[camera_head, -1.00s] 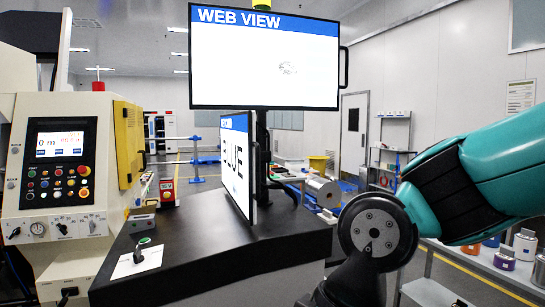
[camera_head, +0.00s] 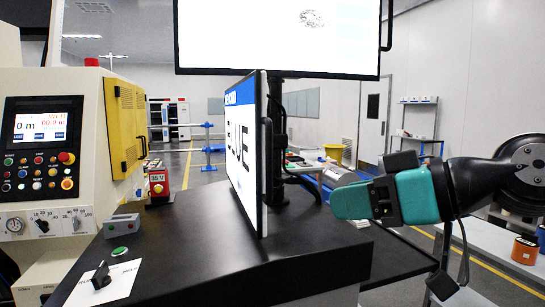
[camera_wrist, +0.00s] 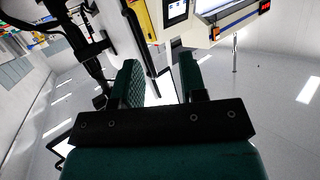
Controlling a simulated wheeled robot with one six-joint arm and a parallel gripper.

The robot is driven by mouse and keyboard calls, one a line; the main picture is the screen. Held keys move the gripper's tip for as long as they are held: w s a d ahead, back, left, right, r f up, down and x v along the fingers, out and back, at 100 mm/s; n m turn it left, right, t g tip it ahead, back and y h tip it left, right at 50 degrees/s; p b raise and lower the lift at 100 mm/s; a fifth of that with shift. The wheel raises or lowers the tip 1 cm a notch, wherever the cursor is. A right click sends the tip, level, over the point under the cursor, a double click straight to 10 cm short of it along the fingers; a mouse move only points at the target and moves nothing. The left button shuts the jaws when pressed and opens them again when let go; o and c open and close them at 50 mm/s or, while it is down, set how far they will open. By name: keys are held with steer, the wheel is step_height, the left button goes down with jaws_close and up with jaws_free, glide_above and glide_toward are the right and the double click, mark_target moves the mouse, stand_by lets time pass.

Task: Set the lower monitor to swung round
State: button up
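The lower monitor (camera_head: 243,150) has a white screen with a blue top strip and large black letters. It stands turned sharply, its screen facing left, so I see it almost edge-on. A dark handle (camera_head: 268,160) runs along its near right edge. My gripper (camera_head: 338,200) is to the right of the monitor, with its teal fingers pointing left towards it and clear space between. In the wrist view the two fingers of my gripper (camera_wrist: 160,78) are apart, so it is open. A dark bar and a pale panel show beyond the gap; I cannot tell which parts they are.
The upper monitor (camera_head: 280,38) hangs above on the same post. The black console top (camera_head: 300,250) lies beneath, with a small switch panel (camera_head: 100,280). A cream control cabinet (camera_head: 85,130) stands at left. A grey bench (camera_head: 485,260) is at right.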

steer(key=w+d+r+t+y, duration=0.2)
steer(key=w+r+t, duration=0.1)
steer(key=r, duration=0.2)
steer(key=p, duration=0.8)
glide_toward(253, 143)
steer(key=a+r, duration=0.1)
steer(key=a, duration=0.3)
steer(key=shift+a, duration=0.3)
steer(key=shift+f, duration=0.1)
jaws_close()
